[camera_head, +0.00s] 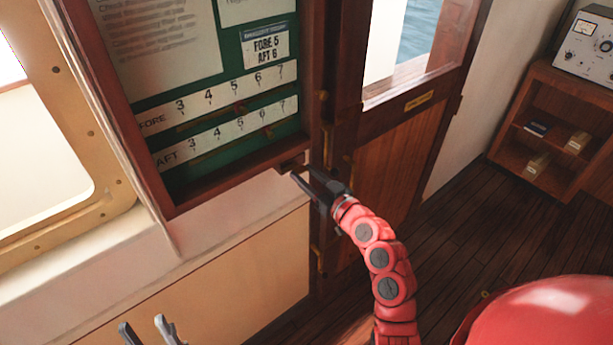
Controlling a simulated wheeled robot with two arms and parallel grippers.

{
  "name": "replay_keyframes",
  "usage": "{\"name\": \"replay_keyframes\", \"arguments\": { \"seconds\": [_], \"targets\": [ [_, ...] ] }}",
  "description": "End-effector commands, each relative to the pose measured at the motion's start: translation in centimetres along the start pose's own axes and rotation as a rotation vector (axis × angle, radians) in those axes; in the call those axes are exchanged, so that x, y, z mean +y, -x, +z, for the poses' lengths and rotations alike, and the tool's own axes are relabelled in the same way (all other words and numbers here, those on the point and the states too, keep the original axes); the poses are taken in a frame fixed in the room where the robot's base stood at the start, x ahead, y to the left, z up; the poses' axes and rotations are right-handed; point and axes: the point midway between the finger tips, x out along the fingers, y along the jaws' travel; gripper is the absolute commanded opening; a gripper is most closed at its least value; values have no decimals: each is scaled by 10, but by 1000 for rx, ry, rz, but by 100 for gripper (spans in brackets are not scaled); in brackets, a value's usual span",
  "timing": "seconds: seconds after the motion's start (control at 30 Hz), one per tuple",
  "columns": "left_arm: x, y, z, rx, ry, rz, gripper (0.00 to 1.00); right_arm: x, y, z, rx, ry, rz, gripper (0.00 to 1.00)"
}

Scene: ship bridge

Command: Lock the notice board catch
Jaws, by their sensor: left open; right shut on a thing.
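The notice board (240,178) hangs on the wall at the upper left, in a dark red-brown wooden frame with a green backing. Its catch (291,163) is a small dark piece at the frame's lower right corner, partly hidden by my gripper. My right gripper (304,176), on the red arm, is at this corner and shut on the catch. Whether the catch is locked cannot be told. My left gripper (146,331) shows only its two grey fingertips at the bottom edge, apart and empty, well below the board.
The board carries FORE and AFT number strips (226,131) and a FORE 5, AFT 6 card (265,47). A wooden door (385,160) with a window stands just right of the board. A low shelf (560,130) stands at the far right. The floor between is clear.

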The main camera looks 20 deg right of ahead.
Motion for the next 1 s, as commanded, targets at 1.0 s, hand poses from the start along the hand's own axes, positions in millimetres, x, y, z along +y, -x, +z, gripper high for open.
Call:
{"name": "replay_keyframes", "arguments": {
  "seconds": [1.0],
  "targets": [
    [2, 32, 6, 0, 0, 0, 51, 1, 0, 0, 3, -909, 2, 0]
  ]
}}
